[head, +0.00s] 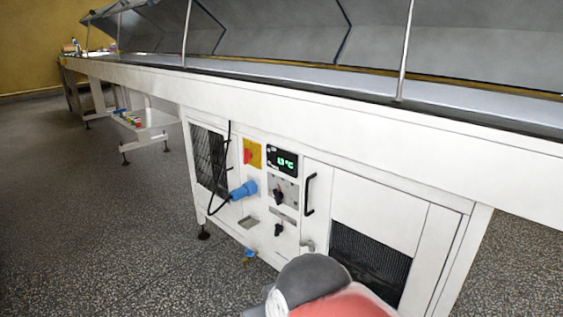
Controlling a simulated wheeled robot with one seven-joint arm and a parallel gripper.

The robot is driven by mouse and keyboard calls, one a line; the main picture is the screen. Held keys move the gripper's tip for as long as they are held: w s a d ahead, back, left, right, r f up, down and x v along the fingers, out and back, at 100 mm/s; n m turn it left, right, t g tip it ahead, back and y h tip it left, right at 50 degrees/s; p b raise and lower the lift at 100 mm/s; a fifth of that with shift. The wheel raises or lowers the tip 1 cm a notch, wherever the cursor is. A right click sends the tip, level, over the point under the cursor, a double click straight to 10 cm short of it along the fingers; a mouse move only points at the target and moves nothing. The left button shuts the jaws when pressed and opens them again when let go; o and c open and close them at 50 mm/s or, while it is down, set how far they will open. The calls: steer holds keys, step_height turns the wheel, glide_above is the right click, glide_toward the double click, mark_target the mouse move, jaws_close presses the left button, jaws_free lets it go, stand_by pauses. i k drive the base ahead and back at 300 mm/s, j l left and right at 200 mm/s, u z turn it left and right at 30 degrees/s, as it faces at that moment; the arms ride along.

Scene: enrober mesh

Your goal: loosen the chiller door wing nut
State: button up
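The chiller door (375,215) is a white panel at the lower right of the machine and looks closed. It has a black upright handle (310,194) at its left side. A small grey metal fitting (307,246) sits low at the door's left edge, just above my arm; it may be the wing nut, but it is too small to tell its shape. My arm, grey and red, rises at the bottom middle, in front of the door's lower part. My gripper is not visible.
Left of the door are a green-lit display (284,161), black knobs, a yellow-and-red switch (252,153) and a blue plug (243,190) with a black cable. A blue-handled fitting (249,255) hangs below. The conveyor (300,78) runs above. Speckled floor (110,230) is clear at left.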

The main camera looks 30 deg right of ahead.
mark_target(311, 244)
steer(key=z, duration=0.8)
